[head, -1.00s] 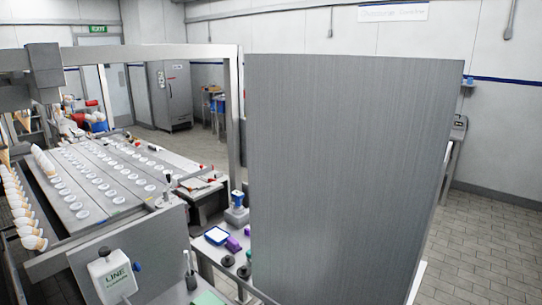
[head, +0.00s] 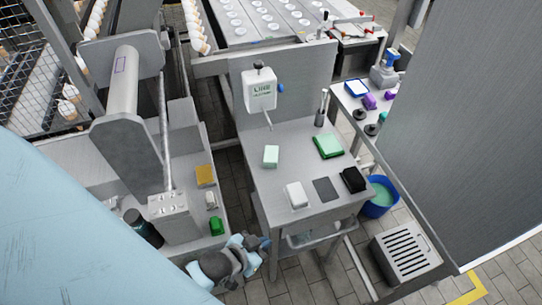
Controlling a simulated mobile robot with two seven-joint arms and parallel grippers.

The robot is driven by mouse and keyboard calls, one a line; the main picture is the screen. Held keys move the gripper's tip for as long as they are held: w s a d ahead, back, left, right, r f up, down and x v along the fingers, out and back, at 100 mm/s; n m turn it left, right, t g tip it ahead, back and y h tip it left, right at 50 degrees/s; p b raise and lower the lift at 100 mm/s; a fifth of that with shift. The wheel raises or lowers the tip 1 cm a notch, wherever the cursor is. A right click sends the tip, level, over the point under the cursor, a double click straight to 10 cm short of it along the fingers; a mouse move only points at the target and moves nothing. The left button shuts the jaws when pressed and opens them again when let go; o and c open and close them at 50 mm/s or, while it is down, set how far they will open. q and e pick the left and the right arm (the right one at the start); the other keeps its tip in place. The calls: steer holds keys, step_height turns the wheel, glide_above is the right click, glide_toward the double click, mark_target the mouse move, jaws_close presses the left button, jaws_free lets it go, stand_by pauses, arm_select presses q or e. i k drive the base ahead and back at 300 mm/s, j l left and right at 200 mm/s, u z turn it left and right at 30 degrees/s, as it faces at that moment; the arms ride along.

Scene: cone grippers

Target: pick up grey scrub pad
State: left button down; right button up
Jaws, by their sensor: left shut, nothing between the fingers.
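The grey scrub pad (head: 326,189) is a thin, dark grey flat square. It lies on the grey metal table (head: 265,190) in the middle of the head view, between a white block (head: 297,195) and a black block (head: 353,180). My left gripper (head: 259,252) is at the lower middle, left of the table's near legs and below and left of the pad in the picture. It is shut and empty, and it is apart from the pad. My right gripper is not in view.
A pale green block (head: 271,156), a green pad (head: 328,145) and a soap dispenser (head: 261,90) are also on the table. A blue bucket (head: 380,200) and a slotted grey box (head: 405,252) stand to its right. A tall grey panel (head: 470,130) fills the right side.

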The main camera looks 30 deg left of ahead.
mark_target(271, 152)
steer(key=u, duration=1.05)
